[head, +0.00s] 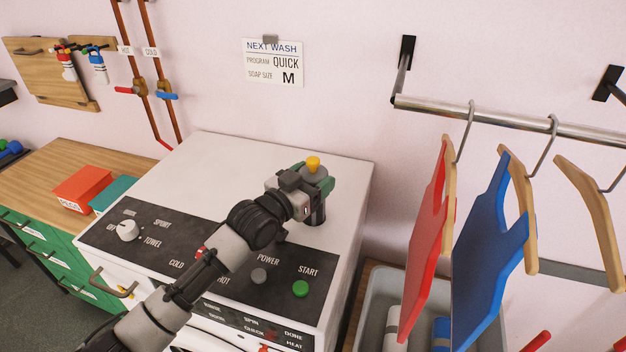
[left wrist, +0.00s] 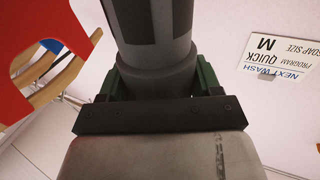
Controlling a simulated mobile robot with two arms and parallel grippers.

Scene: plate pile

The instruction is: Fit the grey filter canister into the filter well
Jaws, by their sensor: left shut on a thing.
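The grey filter canister (head: 315,214) has a yellow knob (head: 313,163) on top and is upright at the right of the white washer's top. My left gripper (head: 316,184) is shut around it, with green fingers on its sides. In the left wrist view the canister (left wrist: 158,68) runs up between the green fingers (left wrist: 158,82), with dark bands further along. I cannot tell whether its lower end touches the washer top. The filter well is not visible. My right gripper is not in view.
The white washer (head: 215,160) has a black panel with a dial (head: 129,230) and green start button (head: 300,288). The washer's back left top is clear.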

